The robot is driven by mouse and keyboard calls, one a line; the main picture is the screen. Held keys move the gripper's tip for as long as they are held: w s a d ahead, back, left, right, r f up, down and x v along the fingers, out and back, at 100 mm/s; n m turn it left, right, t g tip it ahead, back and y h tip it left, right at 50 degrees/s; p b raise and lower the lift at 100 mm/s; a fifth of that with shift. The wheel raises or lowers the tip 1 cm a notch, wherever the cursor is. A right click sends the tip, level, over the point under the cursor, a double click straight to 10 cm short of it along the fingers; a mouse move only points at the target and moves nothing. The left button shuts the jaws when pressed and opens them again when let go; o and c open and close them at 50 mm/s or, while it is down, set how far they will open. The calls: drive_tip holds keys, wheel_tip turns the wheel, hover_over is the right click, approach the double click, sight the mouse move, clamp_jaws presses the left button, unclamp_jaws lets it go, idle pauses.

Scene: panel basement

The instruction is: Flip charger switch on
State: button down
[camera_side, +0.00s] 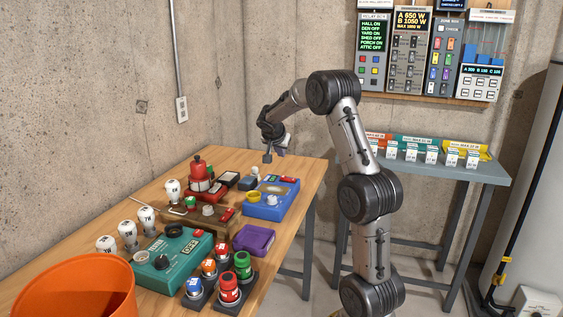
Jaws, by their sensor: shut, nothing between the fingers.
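My gripper (268,157) points down at the far end of the wooden table (305,173), its fingers shut and empty. It is above and behind a blue box (263,212), apart from it as far as I can see. The blue box has a yellow ring, a grey panel and small red and green parts on top. No part is legibly marked as a charger switch at this size, so I cannot tell which one it is or how it is set.
The table also holds a green box (160,277), a purple box (254,238), several white bulbs and several coloured push-button blocks. An orange bucket (75,290) stands front left. Wall panels (410,50) hang at the back, above a grey table (480,172) with colourful bins.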

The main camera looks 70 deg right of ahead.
hover_over(282, 176)
drive_tip(key=s+a, duration=0.2)
drive_tip(key=f, duration=0.5)
drive_tip(key=shift+w+a+f, duration=0.15)
drive_tip(key=shift+w+f, duration=0.1)
drive_tip(key=shift+f, duration=0.15)
drive_tip(key=f, duration=0.3)
drive_tip(key=shift+w+d+f, duration=0.15)
drive_tip(key=shift+w+d, duration=0.1)
drive_tip(key=shift+w+f, duration=0.1)
drive_tip(key=shift+f, duration=0.5)
drive_tip(key=shift+w+f+g, duration=0.3)
drive_tip(key=shift+f+g, duration=0.1)
drive_tip(key=shift+f, duration=0.05)
drive_tip(key=shift+s+r, duration=0.1)
drive_tip(key=shift+s, duration=0.05)
drive_tip(key=shift+s+r, duration=0.25)
drive_tip(key=shift+s, duration=0.45)
